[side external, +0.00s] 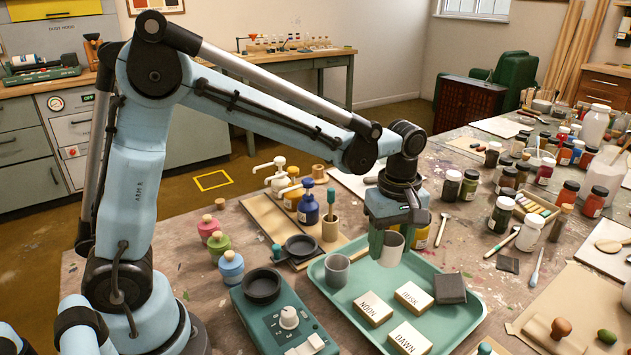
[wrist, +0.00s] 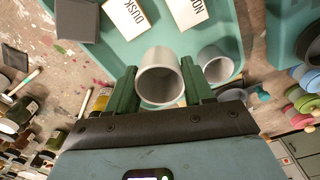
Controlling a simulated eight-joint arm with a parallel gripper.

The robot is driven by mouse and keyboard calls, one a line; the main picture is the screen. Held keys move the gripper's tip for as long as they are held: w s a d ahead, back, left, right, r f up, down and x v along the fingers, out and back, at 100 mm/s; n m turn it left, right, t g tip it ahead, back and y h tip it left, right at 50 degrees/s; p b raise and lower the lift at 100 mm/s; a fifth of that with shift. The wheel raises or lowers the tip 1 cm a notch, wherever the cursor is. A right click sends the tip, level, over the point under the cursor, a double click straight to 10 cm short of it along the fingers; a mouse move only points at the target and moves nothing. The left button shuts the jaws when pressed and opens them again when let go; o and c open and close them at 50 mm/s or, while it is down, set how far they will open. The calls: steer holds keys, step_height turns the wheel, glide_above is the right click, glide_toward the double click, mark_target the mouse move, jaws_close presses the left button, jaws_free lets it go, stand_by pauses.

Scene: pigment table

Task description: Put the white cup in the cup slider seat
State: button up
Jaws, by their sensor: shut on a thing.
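The white cup (side external: 390,254) is between the green fingers of my gripper (side external: 392,240), above the far part of the green tray. In the wrist view my gripper (wrist: 160,88) is shut on the cup (wrist: 160,68), whose open mouth faces the camera.
The green tray (side external: 447,273) holds a grey cup (side external: 337,270), a dark block (side external: 450,289) and white-topped blocks marked NOON (side external: 373,308), DUSK (side external: 414,297) and DAWN (side external: 410,338). Pump bottles (side external: 308,205) stand behind the dish. Several paint jars crowd the right.

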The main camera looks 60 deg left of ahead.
mark_target(399, 247)
steer(key=s+d+r, duration=0.1)
steer(key=d, duration=0.1)
steer(key=s+d+r, duration=0.2)
steer(key=shift+s+d+r, duration=0.2)
steer(key=shift+d+r, duration=0.1)
steer(key=shift+d, duration=0.05)
steer(key=shift+s+a+f+n, duration=0.8)
steer(key=shift+a+f, duration=0.4)
steer(key=shift+a, duration=2.5)
steer(key=shift+s+a+f+n, duration=0.8)
steer(key=shift+a+f, duration=0.35)
steer(key=shift+a, duration=2.5)
steer(key=shift+s+a+f+n, duration=0.8)
steer(key=shift+a+f, duration=0.4)
steer(key=shift+a, duration=2.5)
steer(key=shift+f, duration=1.1)
steer(key=o, duration=1.1)
steer(key=shift+o, duration=0.6)
steer(key=shift+o, duration=1.3)
